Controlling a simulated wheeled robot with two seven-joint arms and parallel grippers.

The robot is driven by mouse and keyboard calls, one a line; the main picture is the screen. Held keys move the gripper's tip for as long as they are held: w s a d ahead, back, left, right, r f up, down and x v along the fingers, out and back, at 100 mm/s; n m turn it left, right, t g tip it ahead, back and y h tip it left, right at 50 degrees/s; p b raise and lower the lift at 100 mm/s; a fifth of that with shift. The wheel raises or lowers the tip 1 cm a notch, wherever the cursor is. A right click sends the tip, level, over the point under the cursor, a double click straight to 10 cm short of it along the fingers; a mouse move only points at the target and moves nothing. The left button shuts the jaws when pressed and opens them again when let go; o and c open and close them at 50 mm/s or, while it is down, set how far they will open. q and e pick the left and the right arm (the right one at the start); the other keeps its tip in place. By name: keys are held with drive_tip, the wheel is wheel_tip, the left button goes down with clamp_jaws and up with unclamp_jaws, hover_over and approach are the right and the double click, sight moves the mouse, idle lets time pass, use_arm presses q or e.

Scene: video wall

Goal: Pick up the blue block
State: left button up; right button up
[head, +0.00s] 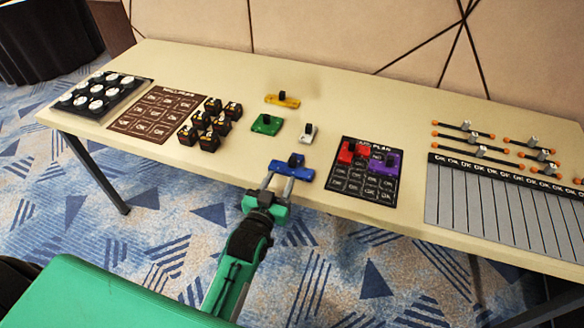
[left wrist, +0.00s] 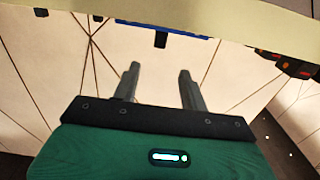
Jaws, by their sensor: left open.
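The blue block (head: 285,167) is a flat bar with a dark upright knob, lying near the front edge of the table. In the left wrist view the blue block (left wrist: 175,31) shows edge-on at the top, its dark knob pointing down in the picture. My left gripper (head: 279,178) is open and empty, at the near side of the blue block. In the left wrist view my left gripper's fingers (left wrist: 158,70) are apart, with nothing between them, and their tips stop short of the block. My right gripper is not in view.
The green block (head: 266,125), yellow block (head: 283,100) and a small white block (head: 308,134) lie behind the blue one. Several dark blocks (head: 205,125) stand left. A black board (head: 345,190) with red and purple blocks lies right. The table (head: 240,180) is bare around the blue block.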

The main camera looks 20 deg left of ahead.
sight(291, 161)
use_arm(q)
drive_tip(key=shift+w+d+f, duration=0.15)
drive_tip(key=shift+w, duration=1.65)
drive_tip(key=shift+w+d+f, duration=0.1)
drive_tip(key=shift+w+f, duration=0.05)
drive_tip(key=shift+w, duration=1.65)
clamp_jaws()
